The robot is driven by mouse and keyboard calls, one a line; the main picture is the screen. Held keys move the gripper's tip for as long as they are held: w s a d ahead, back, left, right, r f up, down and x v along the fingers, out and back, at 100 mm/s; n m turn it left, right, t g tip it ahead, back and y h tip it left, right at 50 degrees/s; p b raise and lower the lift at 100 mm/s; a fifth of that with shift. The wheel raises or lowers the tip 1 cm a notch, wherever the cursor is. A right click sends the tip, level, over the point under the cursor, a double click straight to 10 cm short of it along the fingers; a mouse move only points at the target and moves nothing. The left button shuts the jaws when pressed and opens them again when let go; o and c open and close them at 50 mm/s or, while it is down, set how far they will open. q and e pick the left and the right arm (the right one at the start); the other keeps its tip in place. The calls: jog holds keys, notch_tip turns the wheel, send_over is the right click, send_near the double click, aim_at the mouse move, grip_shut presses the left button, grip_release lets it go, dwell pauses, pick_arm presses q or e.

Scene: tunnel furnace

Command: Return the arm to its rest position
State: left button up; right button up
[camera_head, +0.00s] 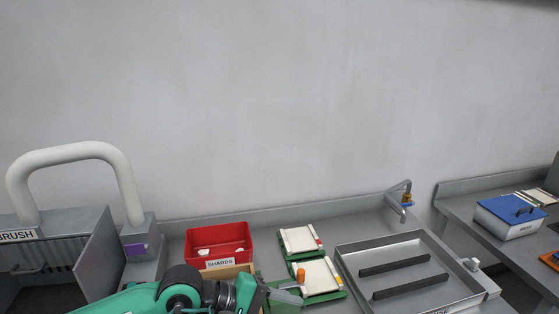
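My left arm comes in from the bottom left, with green links and dark joints. Its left gripper (284,298) is at the bottom edge, in front of the green trays, and is partly cut off. An orange piece (300,275) shows at its tip, over the near white tile. I cannot tell whether the gripper holds it or whether the fingers are open. My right gripper is not in view.
A red SHARDS bin (218,234) with white pieces stands behind the wrist. Two green trays (333,295) carry white tiles. A metal basin (410,231) with dark bars and a tap (396,205) are right. A BRUSH booth (97,262) stands left. A blue-lidded box (507,226) is far right.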

pick_arm(q)
jog(key=s+d+r+n+t+h, duration=0.2)
jog(key=s+d+r+n+h, duration=0.1)
jog(key=r+n+h, duration=0.55)
jog(key=w+a+r+n+t+y, duration=0.35)
jog(key=a+n+t, duration=0.25)
jog(key=n+t, duration=1)
jog(key=w+a+f+n+g+y, duration=0.1)
jog(key=a+f+n+y, duration=0.75)
jog(key=n, duration=0.55)
jog(key=w+a+f+n+g+y, duration=0.1)
jog(key=a+f+n+g+y, duration=0.1)
jog(key=a+f+n+y, duration=0.9)
jog(key=s+f+n+g+h, duration=0.1)
jog(key=s+f+n+g, duration=0.55)
jog(key=s, duration=0.45)
jog(key=s+f+n+g+h, duration=0.1)
jog(key=s+f+n+g, duration=0.6)
jog(key=s, duration=0.3)
notch_tip(320, 180, down, 32)
jog(key=s, duration=0.1)
jog(key=s+a+f+g, duration=0.1)
jog(key=s+a+f, duration=0.1)
jog(key=s+f, duration=0.7)
jog(key=s+a+f+g, duration=0.1)
jog(key=s+a+f, duration=0.1)
jog(key=s+f, duration=0.8)
jog(key=shift+s+f, duration=0.2)
jog(key=shift+f, duration=0.1)
